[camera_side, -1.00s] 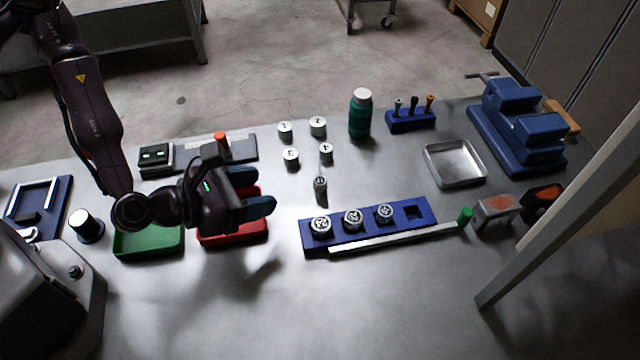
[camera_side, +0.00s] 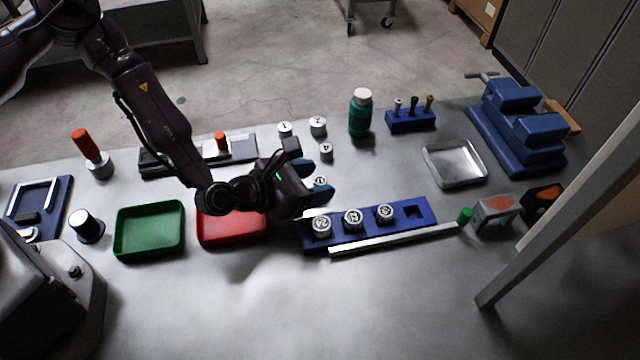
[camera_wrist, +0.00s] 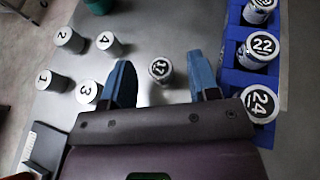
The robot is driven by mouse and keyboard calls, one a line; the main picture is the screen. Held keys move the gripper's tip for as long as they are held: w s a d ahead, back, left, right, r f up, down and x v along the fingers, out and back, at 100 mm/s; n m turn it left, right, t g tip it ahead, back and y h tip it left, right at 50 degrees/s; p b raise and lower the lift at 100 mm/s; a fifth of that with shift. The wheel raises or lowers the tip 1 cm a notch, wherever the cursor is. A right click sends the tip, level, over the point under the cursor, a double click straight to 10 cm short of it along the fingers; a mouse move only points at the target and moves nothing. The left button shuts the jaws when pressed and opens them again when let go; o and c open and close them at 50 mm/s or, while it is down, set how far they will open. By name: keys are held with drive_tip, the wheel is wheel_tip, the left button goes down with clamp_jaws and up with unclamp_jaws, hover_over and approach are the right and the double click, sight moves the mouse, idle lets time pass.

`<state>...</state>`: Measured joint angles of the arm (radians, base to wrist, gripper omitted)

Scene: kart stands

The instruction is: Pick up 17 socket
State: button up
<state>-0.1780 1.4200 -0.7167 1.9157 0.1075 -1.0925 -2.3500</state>
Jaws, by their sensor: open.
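The 17 socket (camera_wrist: 160,70) is a small dark metal cylinder with a pale numbered top, standing upright on the grey bench. In the wrist view it lies between and slightly beyond the two blue fingers of my gripper (camera_wrist: 162,76). In the side view my gripper (camera_side: 315,178) is beside it, and the fingers hide most of the socket; only its top (camera_side: 320,181) shows. My gripper is open and empty. Whether the fingers are level with the socket is hard to tell.
The blue rack (camera_side: 432,211) holds three larger sockets, with an empty square slot at its right end. Numbered white-topped cylinders (camera_wrist: 105,41) stand nearby. Red (camera_side: 232,239) and green (camera_side: 150,250) trays lie left. A teal bottle (camera_side: 360,118) stands behind. The front bench is clear.

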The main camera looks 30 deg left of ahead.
drive_tip(key=c, duration=1)
